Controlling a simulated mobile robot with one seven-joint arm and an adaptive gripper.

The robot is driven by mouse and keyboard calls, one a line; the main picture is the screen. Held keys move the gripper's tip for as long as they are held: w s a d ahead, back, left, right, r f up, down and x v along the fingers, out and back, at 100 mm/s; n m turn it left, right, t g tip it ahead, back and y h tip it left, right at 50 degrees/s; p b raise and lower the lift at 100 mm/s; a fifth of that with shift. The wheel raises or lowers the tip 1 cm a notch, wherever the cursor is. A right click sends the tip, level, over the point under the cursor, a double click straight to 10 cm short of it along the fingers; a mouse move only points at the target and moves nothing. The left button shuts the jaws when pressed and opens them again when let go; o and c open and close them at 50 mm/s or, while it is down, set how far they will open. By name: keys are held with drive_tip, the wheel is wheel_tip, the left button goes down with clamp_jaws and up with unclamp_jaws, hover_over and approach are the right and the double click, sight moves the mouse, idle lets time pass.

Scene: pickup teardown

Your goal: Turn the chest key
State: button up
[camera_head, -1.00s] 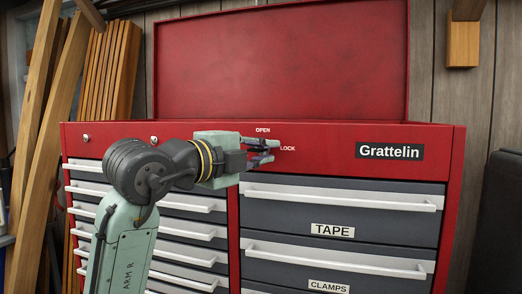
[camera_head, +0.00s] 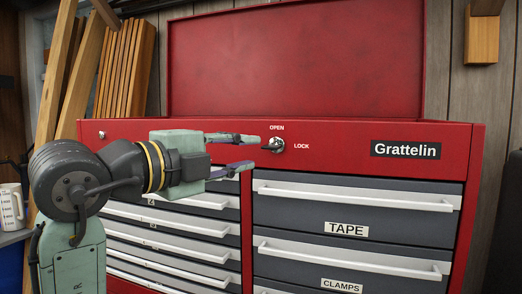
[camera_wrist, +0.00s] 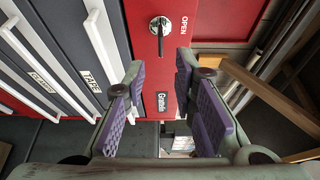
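The chest key (camera_head: 272,146) sits in a round silver lock on the red tool chest (camera_head: 340,135), below the "OPEN" label and left of the "LOCK" label. Its dark handle sticks out toward the left in the head view. In the wrist view the key (camera_wrist: 160,28) shows at top centre, beyond the fingertips. My gripper (camera_head: 252,152) is open and empty, just left of the key in the head view, with one finger above the other. In the wrist view my gripper (camera_wrist: 160,72) has its purple-padded fingers apart, with nothing between them. Whether a fingertip touches the key is unclear.
The raised red lid (camera_head: 295,60) stands behind the chest top. Wooden planks (camera_head: 125,70) lean at the back left, and a white mug (camera_head: 11,207) stands at the left edge.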

drive_tip(key=v, duration=0.2)
drive_tip(key=shift+s+a, duration=0.2)
drive_tip(key=shift+s, duration=0.1)
